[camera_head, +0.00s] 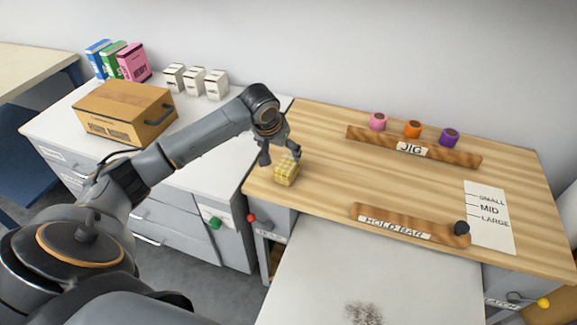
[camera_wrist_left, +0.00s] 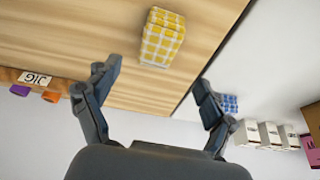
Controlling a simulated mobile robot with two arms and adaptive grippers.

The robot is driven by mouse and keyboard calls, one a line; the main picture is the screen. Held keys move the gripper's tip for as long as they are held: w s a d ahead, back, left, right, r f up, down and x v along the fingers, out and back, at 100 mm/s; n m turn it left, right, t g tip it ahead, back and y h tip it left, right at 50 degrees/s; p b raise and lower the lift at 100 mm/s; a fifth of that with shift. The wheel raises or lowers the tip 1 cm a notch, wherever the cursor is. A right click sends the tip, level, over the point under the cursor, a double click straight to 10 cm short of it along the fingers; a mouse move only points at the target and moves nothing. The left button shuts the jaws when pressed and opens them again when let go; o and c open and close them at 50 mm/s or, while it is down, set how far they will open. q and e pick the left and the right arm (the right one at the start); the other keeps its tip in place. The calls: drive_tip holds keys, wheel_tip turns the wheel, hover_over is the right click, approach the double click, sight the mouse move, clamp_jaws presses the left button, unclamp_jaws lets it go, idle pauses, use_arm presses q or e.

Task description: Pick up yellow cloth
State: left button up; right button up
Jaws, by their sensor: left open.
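The yellow cloth (camera_head: 286,171) is a small block with a white check pattern near the left end of the wooden tabletop. My left gripper (camera_head: 281,157) is right at the cloth in the head view, with a finger on each side of its upper part. In the left wrist view the cloth (camera_wrist_left: 162,38) lies on the wood beyond the fingertips, between their lines. My left gripper (camera_wrist_left: 156,80) is open and empty there, apart from the cloth. My right gripper is not in view.
The wooden bench (camera_head: 385,170) carries the JIG rail (camera_head: 365,139) with pink, orange and purple pieces and the HOLD BAR (camera_head: 360,212). A cardboard box (camera_head: 122,108) and white cartons (camera_head: 195,80) stand on the left counter. A blue checked item (camera_wrist_left: 229,103) shows in the wrist view.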

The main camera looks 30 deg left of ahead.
sight(287, 163)
use_arm(q)
drive_tip(key=x, duration=0.4)
drive_tip(key=shift+w+f, duration=0.15)
drive_tip(key=shift+f, duration=0.05)
drive_tip(key=p+x, duration=0.1)
drive_tip(key=x, duration=0.3)
drive_tip(key=shift+d+f, duration=0.1)
drive_tip(key=shift+w+f, duration=0.25)
drive_tip(key=shift+f, duration=0.2)
drive_tip(key=shift+s, duration=0.1)
drive_tip(key=c, duration=1.3)
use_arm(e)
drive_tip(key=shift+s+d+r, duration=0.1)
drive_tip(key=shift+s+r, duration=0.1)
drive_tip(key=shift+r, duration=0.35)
use_arm(q)
drive_tip(key=shift+r, duration=0.1)
